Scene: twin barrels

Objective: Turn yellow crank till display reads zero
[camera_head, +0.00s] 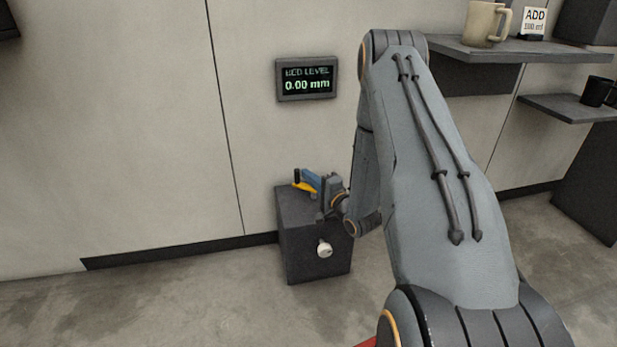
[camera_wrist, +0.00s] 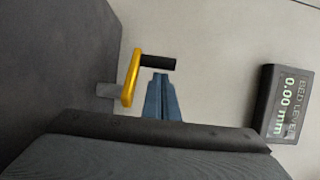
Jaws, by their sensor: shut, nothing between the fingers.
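The yellow crank (camera_head: 305,186) sits on top of a dark box (camera_head: 316,252), with a black handle (camera_head: 296,175) standing up at its left end. My gripper (camera_head: 312,178) has blue fingers and is at the crank. In the wrist view my gripper (camera_wrist: 160,76) is shut and empty, with its tips close to the handle; whether they touch it I cannot tell. The wall display (camera_head: 307,85) reads "BED LEVEL 0.00 mm"; it also shows sideways in the wrist view (camera_wrist: 288,103).
A white knob (camera_head: 324,249) is on the box's front. At the right, a shelf (camera_head: 500,50) holds a beige mug (camera_head: 484,24) and an "ADD" card (camera_head: 533,22). A lower shelf (camera_head: 565,108) holds a dark mug (camera_head: 598,91). The floor left of the box is clear.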

